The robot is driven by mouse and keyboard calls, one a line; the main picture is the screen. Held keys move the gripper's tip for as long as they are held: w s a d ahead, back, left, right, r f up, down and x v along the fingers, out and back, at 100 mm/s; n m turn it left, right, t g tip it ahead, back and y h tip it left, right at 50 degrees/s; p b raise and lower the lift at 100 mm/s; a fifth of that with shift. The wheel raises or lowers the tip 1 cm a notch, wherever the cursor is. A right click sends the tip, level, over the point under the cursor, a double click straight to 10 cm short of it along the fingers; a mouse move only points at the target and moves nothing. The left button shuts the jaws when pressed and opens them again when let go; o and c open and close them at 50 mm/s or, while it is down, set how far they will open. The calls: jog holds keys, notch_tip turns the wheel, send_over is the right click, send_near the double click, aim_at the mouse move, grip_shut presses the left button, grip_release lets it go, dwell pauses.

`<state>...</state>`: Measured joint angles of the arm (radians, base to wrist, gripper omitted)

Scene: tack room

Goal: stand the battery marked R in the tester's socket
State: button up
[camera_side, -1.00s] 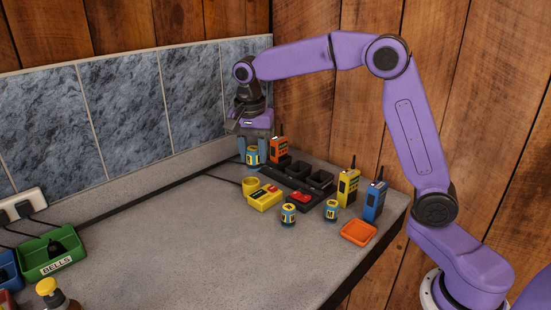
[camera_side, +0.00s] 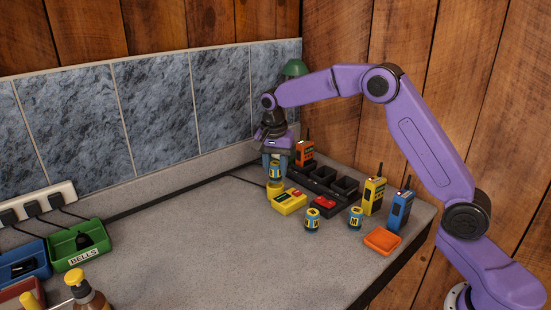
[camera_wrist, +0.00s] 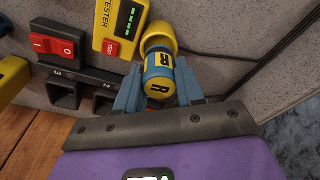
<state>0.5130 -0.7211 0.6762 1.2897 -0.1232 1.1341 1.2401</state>
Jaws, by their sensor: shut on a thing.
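My gripper (camera_side: 275,168) is shut on a blue and yellow battery (camera_side: 275,171). In the wrist view this battery (camera_wrist: 159,76) shows the letter R, between my fingers (camera_wrist: 160,92). The yellow tester (camera_side: 289,202) lies on the bench with its round yellow socket (camera_side: 275,188) at its left. The battery is upright, directly over the socket, with its lower end at or just above the rim. In the wrist view the battery overlaps the socket (camera_wrist: 158,36), so I cannot tell whether its end is inside. The tester (camera_wrist: 121,22) shows green bars there.
Two other batteries stand in front, one (camera_side: 312,219) left of the other (camera_side: 356,217). A black charger (camera_side: 322,184) with a red switch (camera_side: 324,202) lies behind. Orange (camera_side: 305,153), yellow (camera_side: 373,196) and blue (camera_side: 401,209) radios and an orange tray (camera_side: 382,241) are nearby. The bench's left middle is clear.

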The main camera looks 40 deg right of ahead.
aim_at(274, 166)
jog(key=shift+f, duration=0.8)
jog(key=shift+f, duration=0.6)
dwell(1.3)
jog(key=o, duration=0.8)
jog(key=shift+s+a+r, duration=0.1)
jog(key=shift+a+r, duration=0.1)
jog(key=shift+r, duration=1.6)
jog(key=shift+s+a+r, duration=0.15)
jog(key=shift+r, duration=1.7)
jog(key=shift+s+a+r, duration=0.1)
jog(key=shift+a+r, duration=0.1)
jog(key=shift+r, duration=1.6)
